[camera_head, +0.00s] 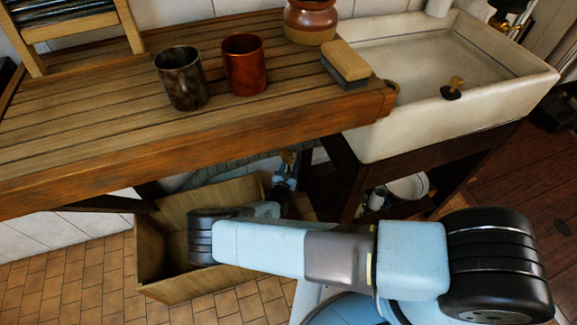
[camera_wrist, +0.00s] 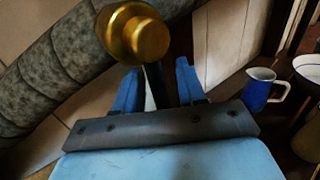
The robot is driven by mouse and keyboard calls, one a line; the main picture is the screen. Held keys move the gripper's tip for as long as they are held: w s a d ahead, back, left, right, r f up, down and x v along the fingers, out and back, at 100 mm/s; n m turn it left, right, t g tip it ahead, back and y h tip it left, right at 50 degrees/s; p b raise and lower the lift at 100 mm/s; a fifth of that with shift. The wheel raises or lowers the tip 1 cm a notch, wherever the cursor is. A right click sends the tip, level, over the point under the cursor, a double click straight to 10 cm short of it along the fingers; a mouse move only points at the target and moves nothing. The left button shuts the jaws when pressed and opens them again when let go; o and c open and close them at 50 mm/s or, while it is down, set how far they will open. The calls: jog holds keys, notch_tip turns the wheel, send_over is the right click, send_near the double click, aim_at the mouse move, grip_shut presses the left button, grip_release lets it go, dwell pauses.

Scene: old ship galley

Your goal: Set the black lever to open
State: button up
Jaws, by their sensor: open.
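A brass fitting with a round knob (camera_wrist: 138,36) fills the upper middle of the wrist view. A narrow dark bar, apparently the black lever (camera_wrist: 153,80), runs down from it between my fingers. My gripper (camera_wrist: 158,84) is open, with one blue finger on each side of the bar; I cannot tell whether either touches it. In the head view my gripper (camera_head: 284,180) is below the counter edge, close to the small brass fitting (camera_head: 288,158). The lever's lower end is hidden behind my gripper's body, and its set position cannot be read.
A thick grey pipe (camera_wrist: 57,75) curves behind the fitting. A blue jug (camera_wrist: 262,88) stands to the right. The wooden counter (camera_head: 120,145) overhangs my arm, an open wooden box (camera_head: 205,285) stands on the floor below, and a sink (camera_head: 420,125) is at right.

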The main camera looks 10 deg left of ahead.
jog(key=shift+c, duration=0.2)
grip_shut()
dwell(0.4)
